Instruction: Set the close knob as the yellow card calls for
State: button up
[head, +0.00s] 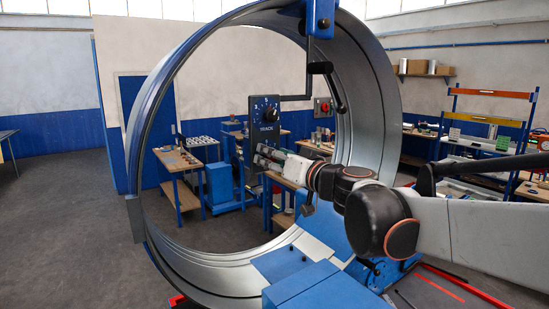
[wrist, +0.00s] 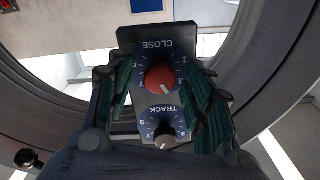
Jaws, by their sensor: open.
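A dark control panel (head: 256,128) hangs inside the big metal ring in the head view. Its black TRACK knob (head: 271,114) shows there; the CLOSE knob is hidden behind my gripper (head: 263,156). In the wrist view the panel (wrist: 155,42) appears upside down. The red CLOSE knob (wrist: 160,76) sits mid-panel, its white pointer mark toward the lower right in the picture. The black TRACK knob (wrist: 164,137) is below it. My gripper (wrist: 160,96) is open, with green-padded fingers on either side of the red knob; I cannot tell whether they touch it. I cannot make out a yellow card.
The metal ring (head: 151,110) surrounds the panel and my arm. A small box with a red button (head: 322,105) is right of the panel. Workbenches stand behind; floor (head: 70,215) at left is open.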

jog(key=c, duration=1)
jog(key=shift+c, duration=0.2)
jog(key=shift+m, duration=0.3)
jog(key=shift+s+r+m+b, duration=0.1)
jog(key=shift+m+b, duration=2.35)
jog(key=shift+m, duration=5.25)
